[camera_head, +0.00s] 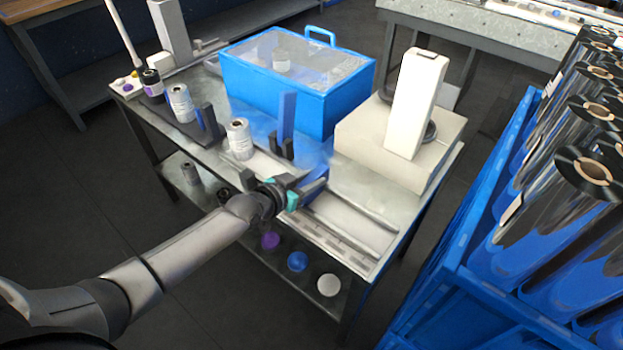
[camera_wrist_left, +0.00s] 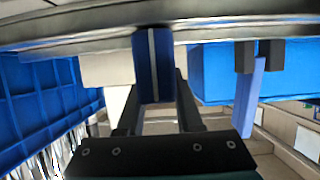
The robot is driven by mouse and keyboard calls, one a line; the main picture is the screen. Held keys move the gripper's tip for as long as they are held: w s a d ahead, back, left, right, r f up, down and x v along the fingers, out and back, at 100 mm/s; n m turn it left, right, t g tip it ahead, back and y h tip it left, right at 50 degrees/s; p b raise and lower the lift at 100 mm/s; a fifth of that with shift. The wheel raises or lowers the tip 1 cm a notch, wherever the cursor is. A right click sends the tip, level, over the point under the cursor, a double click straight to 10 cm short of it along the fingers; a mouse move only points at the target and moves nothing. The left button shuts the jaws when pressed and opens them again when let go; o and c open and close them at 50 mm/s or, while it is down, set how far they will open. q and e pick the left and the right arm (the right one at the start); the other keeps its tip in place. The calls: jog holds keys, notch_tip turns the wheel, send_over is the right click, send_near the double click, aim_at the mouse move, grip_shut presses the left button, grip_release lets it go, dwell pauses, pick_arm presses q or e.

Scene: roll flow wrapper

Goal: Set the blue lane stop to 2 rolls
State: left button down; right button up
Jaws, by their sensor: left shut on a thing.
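My left gripper (camera_head: 297,190) reaches over the front of the metal table and is shut on a blue block with a pale stripe, which looks like the blue lane stop (camera_wrist_left: 152,62). In the left wrist view the block sits between the two dark fingers (camera_wrist_left: 156,88). In the head view the gripper hides most of it. The pale lane with rails (camera_head: 345,228) runs to the right of the gripper. The stop's setting cannot be read. A grey-white roll (camera_head: 239,139) stands left of an upright blue plate (camera_head: 287,115) in dark holders. My right gripper is out of view.
A blue box with a clear lid (camera_head: 262,88) and a white machine (camera_head: 412,110) stand at the back of the table. More rolls (camera_head: 181,102) stand at the left. A blue rack of film rolls (camera_head: 470,225) is to the right. Coloured discs (camera_head: 298,261) lie below.

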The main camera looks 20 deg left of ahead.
pick_arm(q)
jog(key=shift+w+a, duration=0.1)
jog(key=shift+a, duration=0.3)
jog(key=c, duration=0.9)
grip_release()
jog(key=o, duration=0.3)
jog(key=shift+o, duration=0.2)
jog(key=shift+d, duration=0.15)
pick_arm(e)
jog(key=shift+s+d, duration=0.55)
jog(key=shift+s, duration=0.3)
